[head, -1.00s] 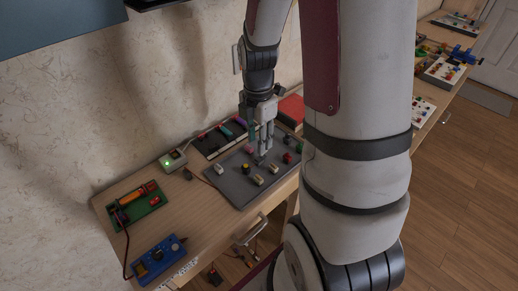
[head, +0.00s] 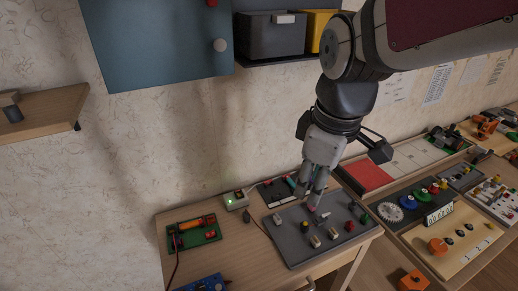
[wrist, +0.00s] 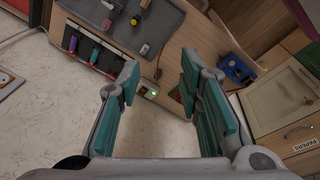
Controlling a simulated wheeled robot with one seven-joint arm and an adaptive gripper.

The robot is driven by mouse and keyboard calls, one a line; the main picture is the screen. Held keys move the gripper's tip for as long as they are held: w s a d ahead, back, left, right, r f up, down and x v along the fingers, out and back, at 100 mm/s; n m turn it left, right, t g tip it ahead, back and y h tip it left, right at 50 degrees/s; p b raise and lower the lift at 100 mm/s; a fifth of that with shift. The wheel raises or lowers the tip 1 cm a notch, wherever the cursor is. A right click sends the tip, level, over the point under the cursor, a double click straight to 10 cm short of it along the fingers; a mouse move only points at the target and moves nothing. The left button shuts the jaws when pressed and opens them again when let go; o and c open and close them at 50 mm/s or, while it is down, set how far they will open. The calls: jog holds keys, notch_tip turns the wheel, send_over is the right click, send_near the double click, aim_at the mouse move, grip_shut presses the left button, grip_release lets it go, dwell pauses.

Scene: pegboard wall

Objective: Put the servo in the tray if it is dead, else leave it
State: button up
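I cannot make out the servo for certain. A small dark part (head: 247,215) lies on the bench beside a light box with a lit green lamp (head: 236,200); it also shows in the wrist view (wrist: 158,73). A grey tray (head: 290,254) holds several small parts. A dark rack (head: 271,192) with coloured pieces lies behind it, partly hidden by my gripper. My gripper (head: 311,205) points down in front of the tray and rack in the head view. In the wrist view its teal fingers (wrist: 160,80) are wide apart with nothing between them.
A green board (head: 196,236) with an orange cylinder lies on the left of the bench, near a blue box (head: 205,284) with a red lead. A red book (head: 367,177) and more boards stand at right. A shelf with bins (head: 271,38) hangs above. Bare wood lies before the lamp box.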

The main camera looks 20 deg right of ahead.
jog(key=s+a+r+m+t, duration=0.1)
jog(key=s+a+r+m, duration=0.1)
jog(key=s+a+m, duration=0.2)
jog(key=s+m, duration=0.3)
jog(key=shift+s+a+r, duration=0.15)
jog(key=shift+s+r, duration=0.2)
jog(key=shift+s, duration=0.05)
notch_tip(320, 180, up, 4)
jog(key=t+p, duration=0.1)
jog(key=p, duration=0.2)
jog(key=shift+s+f, duration=0.1)
jog(key=shift+f, duration=0.05)
dwell(0.3)
